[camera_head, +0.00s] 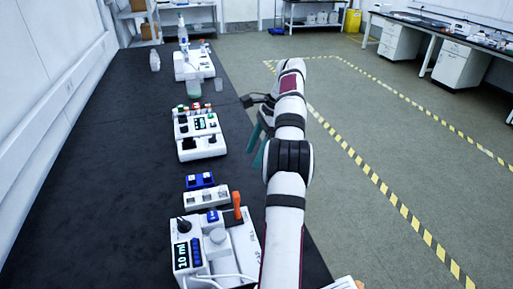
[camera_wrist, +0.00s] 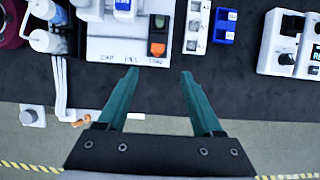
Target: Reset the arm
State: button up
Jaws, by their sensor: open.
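My gripper (camera_wrist: 160,74) has two teal fingers spread apart with nothing between them. In the head view my gripper (camera_head: 256,146) hangs at the right edge of the black bench (camera_head: 95,165), beside the middle white instrument (camera_head: 202,146). My white arm reaches up the picture along the bench's right side. In the wrist view the fingertips point at the front edge of a white labelled device (camera_wrist: 130,46), apparently above it. I cannot tell the height.
A white device with a "10 ml" display (camera_head: 182,256) stands at the near end of the bench. Beyond it are a white block (camera_head: 206,199) and a blue block (camera_head: 199,180). Another white instrument (camera_head: 194,66) stands farther back. The bench's left side is clear.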

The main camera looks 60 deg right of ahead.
jog(key=shift+v, duration=0.8)
jog(key=w+a+r+n+g, duration=0.15)
jog(key=a+n, duration=0.25)
jog(key=a, duration=0.5)
jog(key=w+a+r+n, duration=0.3)
jog(key=a, duration=0.7)
jog(key=w+a+r+n+g, duration=0.15)
jog(key=a+n, duration=0.25)
jog(key=a, duration=0.5)
jog(key=s+a+f+n, duration=0.3)
jog(key=s+a+n, duration=0.35)
jog(key=a, duration=0.75)
jog(key=s+a+f+n, duration=0.2)
jog(key=s+a+f, duration=0.1)
jog(key=s, duration=0.3)
jog(key=s+a+f+n+h, duration=0.1)
jog(key=s+a+f+n, duration=0.1)
jog(key=s, duration=0.4)
jog(key=shift+s+a+f, duration=0.2)
jog(key=shift+a+f, duration=0.2)
jog(key=shift+f, duration=0.45)
